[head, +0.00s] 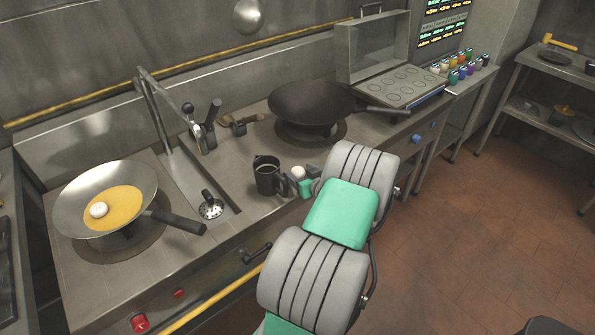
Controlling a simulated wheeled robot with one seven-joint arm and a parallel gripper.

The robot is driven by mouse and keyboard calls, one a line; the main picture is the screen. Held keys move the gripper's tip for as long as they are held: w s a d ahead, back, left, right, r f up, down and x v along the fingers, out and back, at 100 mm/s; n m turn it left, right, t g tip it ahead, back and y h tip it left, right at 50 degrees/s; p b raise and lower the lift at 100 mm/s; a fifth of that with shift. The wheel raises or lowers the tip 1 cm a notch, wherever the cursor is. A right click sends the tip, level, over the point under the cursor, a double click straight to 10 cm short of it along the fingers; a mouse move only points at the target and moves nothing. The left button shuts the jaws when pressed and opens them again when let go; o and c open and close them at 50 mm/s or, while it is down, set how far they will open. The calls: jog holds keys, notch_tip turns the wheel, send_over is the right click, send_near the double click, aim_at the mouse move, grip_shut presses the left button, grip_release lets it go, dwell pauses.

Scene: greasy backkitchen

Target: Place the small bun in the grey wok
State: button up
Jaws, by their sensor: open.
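The grey wok (72,207) sits on the left burner, with a dark handle pointing right and a yellow-orange layer in its bottom. A small round whitish thing, which looks like the small bun (98,210), lies on that layer, left of the wok's middle. My gripper (299,182) is at the end of my grey and green arm, over the counter just right of a dark mug and well to the right of the grey wok. It is small in view and partly hidden by my arm; a whitish rounded shape shows at it, which may be part of the gripper. It is apart from the bun.
The dark mug (267,178) stands near the counter's front. A sink with a tall tap (157,110) lies between the grey wok and the mug. A black wok (310,102) sits on the right burner. An open-lidded metal box (400,88) stands beyond it. Open floor lies right.

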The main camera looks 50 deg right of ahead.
jog(key=shift+c, duration=0.6)
grip_shut()
jog(key=shift+r, duration=0.2)
